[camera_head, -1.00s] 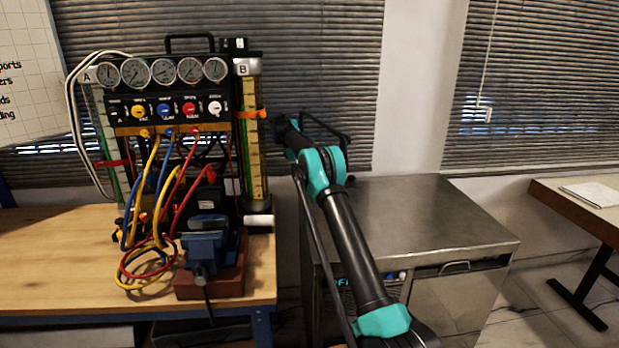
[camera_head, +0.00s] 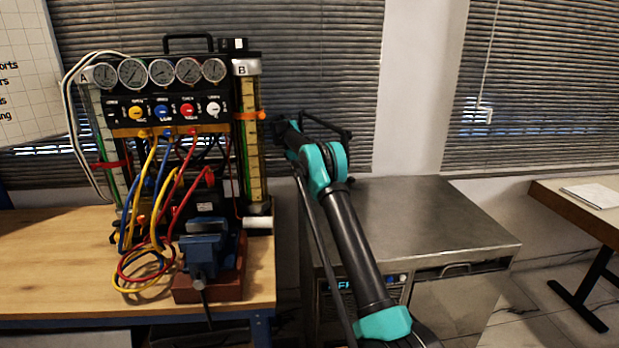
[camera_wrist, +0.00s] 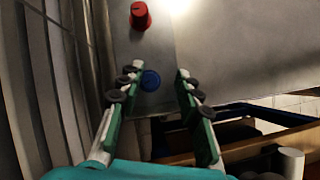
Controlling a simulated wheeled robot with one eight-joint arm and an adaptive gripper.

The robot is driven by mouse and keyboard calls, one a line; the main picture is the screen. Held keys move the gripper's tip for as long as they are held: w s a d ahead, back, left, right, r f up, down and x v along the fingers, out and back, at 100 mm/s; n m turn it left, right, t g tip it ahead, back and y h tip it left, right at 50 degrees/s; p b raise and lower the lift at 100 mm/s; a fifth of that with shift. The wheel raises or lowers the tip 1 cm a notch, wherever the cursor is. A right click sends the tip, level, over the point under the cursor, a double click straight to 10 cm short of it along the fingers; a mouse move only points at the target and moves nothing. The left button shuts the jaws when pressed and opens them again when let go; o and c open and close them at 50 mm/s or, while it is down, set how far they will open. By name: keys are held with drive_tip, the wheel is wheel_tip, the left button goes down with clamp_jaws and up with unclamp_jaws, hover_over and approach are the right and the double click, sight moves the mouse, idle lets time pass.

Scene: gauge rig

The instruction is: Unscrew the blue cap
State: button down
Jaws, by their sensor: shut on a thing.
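The round blue cap (camera_wrist: 150,80) shows in the wrist view on a grey metal surface (camera_wrist: 200,40), between the fingertips of my gripper (camera_wrist: 156,78). My gripper is shut on the blue cap, with one green-and-white finger on each side. The exact contact at the far side of the cap is hard to make out. The cap is not visible in the head view, where my arm reaches up between the gauge rig and the steel cabinet and its end is dark and small.
A red cap (camera_wrist: 141,15) sits just beyond the blue one. The gauge rig (camera_head: 165,110), with hoses, and a blue vise (camera_head: 205,250) stand on the wooden bench (camera_head: 60,260) at left. The steel cabinet top (camera_head: 430,220) is clear. Window blinds (camera_wrist: 45,90) are close at left.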

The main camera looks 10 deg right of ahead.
drive_tip(key=shift+w+d+f+n, duration=0.15)
drive_tip(key=shift+f+n, duration=0.1)
drive_tip(key=shift+f, duration=0.15)
drive_tip(key=shift+w+d+f+n, duration=0.1)
drive_tip(key=shift+f+n, duration=0.15)
drive_tip(key=shift+f, duration=0.15)
drive_tip(key=shift+w+f+n+t, duration=0.1)
drive_tip(key=shift+n+t, duration=0.3)
drive_tip(key=shift+n, duration=0.2)
drive_tip(key=shift+n+t, duration=0.4)
drive_tip(key=shift+n, duration=0.4)
drive_tip(key=shift+a, duration=0.15)
drive_tip(key=shift+a, duration=0.1)
drive_tip(key=shift+s+n+t, duration=0.2)
drive_tip(key=shift+n+t, duration=0.1)
drive_tip(key=shift+n, duration=0.1)
drive_tip(key=n+t, duration=0.1)
drive_tip(key=n, duration=0.1)
drive_tip(key=shift+s+a+n, duration=0.1)
drive_tip(key=shift+a+n, duration=0.05)
drive_tip(key=shift+n, duration=0.15)
drive_tip(key=shift+n+t+y, duration=0.3)
drive_tip(key=shift+n+t, duration=0.3)
drive_tip(key=shift+n, duration=0.4)
